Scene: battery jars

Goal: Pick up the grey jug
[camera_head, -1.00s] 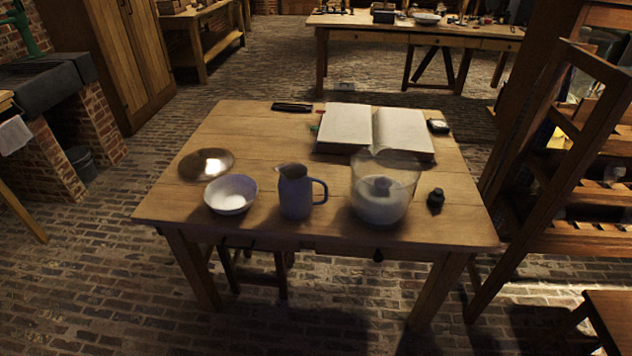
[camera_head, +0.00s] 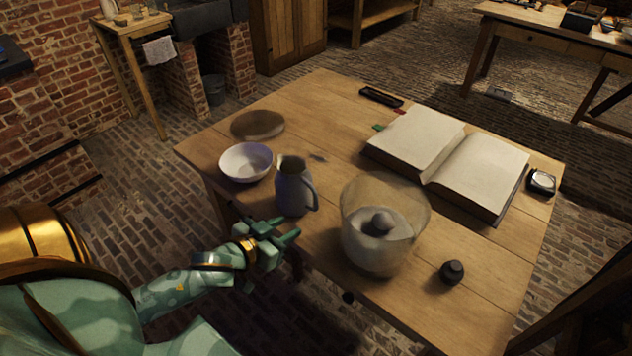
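The grey jug (camera_head: 290,192) stands upright on the wooden table near its front edge, with its handle on the right side. My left gripper (camera_head: 290,227) is just in front of the jug, at the table's front edge. Its two fingers are apart and empty, pointing right, with no clear contact with the jug. My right gripper is not in view.
A white bowl (camera_head: 246,163) stands close left of the jug, with a round plate (camera_head: 258,124) behind it. A glass jar (camera_head: 384,230) stands close right. An open book (camera_head: 450,160), a black knob-like object (camera_head: 452,271) and a small gauge (camera_head: 541,182) lie farther right.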

